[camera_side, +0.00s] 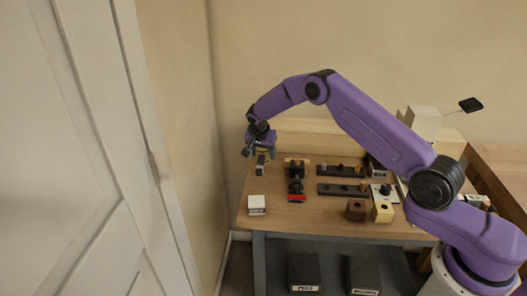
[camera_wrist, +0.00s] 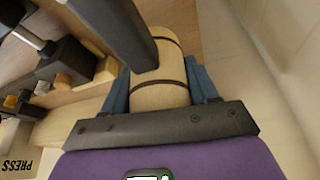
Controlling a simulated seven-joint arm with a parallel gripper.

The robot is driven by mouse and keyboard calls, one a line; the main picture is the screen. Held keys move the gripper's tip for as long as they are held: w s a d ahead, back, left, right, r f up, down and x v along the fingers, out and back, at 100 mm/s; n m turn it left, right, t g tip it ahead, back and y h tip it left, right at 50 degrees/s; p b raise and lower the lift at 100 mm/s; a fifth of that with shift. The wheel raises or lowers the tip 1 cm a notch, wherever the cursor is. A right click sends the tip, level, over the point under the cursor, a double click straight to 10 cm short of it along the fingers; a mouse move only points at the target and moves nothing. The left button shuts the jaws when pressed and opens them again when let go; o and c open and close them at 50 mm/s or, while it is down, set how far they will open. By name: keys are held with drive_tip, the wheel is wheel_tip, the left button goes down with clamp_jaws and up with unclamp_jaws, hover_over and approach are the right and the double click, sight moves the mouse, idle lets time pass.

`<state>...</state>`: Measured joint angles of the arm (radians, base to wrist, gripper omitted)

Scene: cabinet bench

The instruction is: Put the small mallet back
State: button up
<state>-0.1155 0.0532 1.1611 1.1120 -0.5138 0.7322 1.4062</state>
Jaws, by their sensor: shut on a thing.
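My gripper (camera_side: 262,152) is raised above the back left part of the bench, pointing down. In the wrist view its blue fingers (camera_wrist: 160,88) are shut on a pale wooden, rounded piece with dark bands, which looks like the head of the small mallet (camera_wrist: 165,52). A dark bar crosses beside the wood in that view; it may be the handle, but I cannot tell for sure. In the side view the held piece is small and mostly hidden by the gripper.
A black and red device (camera_side: 297,184) stands right of my gripper. Two dark racks (camera_side: 342,171) (camera_side: 343,190) and brown (camera_side: 356,210) and pale (camera_side: 382,212) holed blocks are farther right. A small white box (camera_side: 257,205) sits at the front left. A wall borders the bench's left side.

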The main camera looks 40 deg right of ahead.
drive_tip(key=shift+f, duration=1.45)
idle(1.7)
drive_tip(key=o, duration=1.6)
drive_tip(key=shift+o, duration=0.2)
drive_tip(key=shift+v, duration=3.5)
drive_tip(key=shift+a, duration=0.1)
